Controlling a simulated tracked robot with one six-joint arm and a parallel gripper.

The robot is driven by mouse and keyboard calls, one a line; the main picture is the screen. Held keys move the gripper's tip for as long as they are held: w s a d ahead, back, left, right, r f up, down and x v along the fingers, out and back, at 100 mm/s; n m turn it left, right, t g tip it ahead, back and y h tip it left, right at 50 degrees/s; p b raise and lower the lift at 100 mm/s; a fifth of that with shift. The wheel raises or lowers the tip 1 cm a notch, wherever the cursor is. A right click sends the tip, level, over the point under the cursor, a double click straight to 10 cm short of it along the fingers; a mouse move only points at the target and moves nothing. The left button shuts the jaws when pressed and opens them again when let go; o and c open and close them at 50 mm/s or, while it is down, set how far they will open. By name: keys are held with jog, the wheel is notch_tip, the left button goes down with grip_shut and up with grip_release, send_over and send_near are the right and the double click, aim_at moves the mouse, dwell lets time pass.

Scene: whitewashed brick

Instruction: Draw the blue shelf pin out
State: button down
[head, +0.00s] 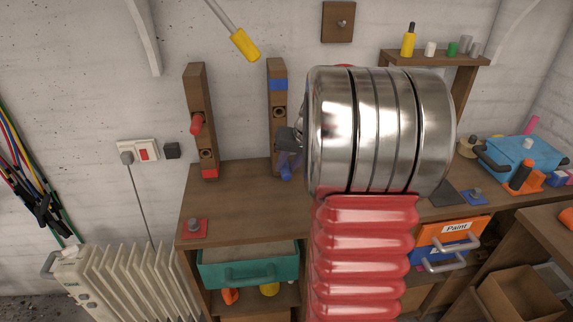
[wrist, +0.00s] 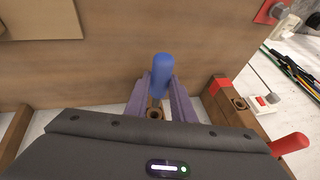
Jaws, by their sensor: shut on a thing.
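The blue shelf pin (head: 286,174) shows low in front of the right wooden post (head: 277,80), which has a blue band near its top. My gripper (head: 290,158) is shut on the pin. In the wrist view the blue pin (wrist: 162,76) sits between the two purple fingers (wrist: 160,92). An open ringed hole (head: 279,112) shows higher on the same post. The pin's inner end is hidden, so I cannot tell how much of it is in the post. My arm covers the area right of the post.
The left post (head: 197,90) holds a red pin (head: 197,124). The workbench top (head: 235,200) is mostly clear on the left, with a red plate (head: 194,229) near its edge. A blue toolbox (head: 522,158) stands at the right. A teal drawer (head: 250,266) is below.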

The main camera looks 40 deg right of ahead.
jog(key=shift+r, duration=0.1)
jog(key=shift+r, duration=3.95)
